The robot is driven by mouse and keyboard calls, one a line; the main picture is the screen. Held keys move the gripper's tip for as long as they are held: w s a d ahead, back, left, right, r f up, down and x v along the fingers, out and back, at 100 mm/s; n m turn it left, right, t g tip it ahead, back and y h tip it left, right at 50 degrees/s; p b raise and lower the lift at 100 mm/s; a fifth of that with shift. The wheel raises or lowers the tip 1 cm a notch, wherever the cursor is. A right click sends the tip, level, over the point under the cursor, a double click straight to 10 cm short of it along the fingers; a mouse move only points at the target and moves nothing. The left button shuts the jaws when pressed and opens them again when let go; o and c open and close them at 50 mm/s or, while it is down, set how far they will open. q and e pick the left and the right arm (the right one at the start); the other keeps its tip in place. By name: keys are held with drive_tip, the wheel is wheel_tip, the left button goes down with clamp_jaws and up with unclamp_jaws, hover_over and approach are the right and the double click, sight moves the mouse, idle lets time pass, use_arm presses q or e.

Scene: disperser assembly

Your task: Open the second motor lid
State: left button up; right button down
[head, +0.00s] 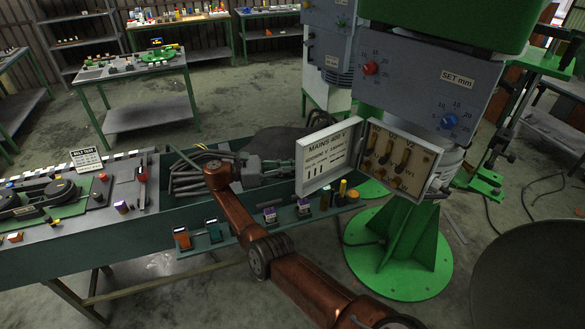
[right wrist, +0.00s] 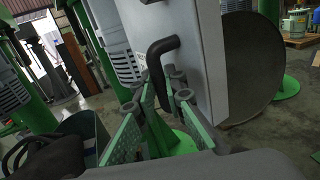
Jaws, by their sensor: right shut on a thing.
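The motor lid (head: 325,172), a white panel printed "MAINS 400 V", stands swung open to the left of its terminal box (head: 398,158). The box shows brass terminals inside. My right gripper (head: 289,164) is at the lid's left edge. In the right wrist view its green-padded fingers (right wrist: 163,112) are around the lower part of a black curved handle (right wrist: 156,66) on the lid's grey outer face (right wrist: 196,50). The handle's lower end is partly hidden by the fingers. My left gripper is in neither view.
The box belongs to a grey housing (head: 425,85) with red and blue knobs, above a green round foot (head: 415,280). A green bench (head: 130,245) to the left carries several parts, with coloured small blocks (head: 213,232) on a ledge. My right arm crosses in front of it.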

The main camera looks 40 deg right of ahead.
drive_tip(key=shift+d, duration=0.25)
drive_tip(key=c, duration=2)
unclamp_jaws()
drive_tip(key=shift+s+d, duration=0.2)
drive_tip(key=shift+d, duration=0.05)
drive_tip(key=shift+c, duration=0.2)
drive_tip(key=shift+o, duration=0.4)
drive_tip(key=shift+w+a, duration=0.15)
drive_tip(key=shift+a, duration=0.25)
drive_tip(key=shift+d, duration=0.1)
drive_tip(key=shift+d, duration=0.1)
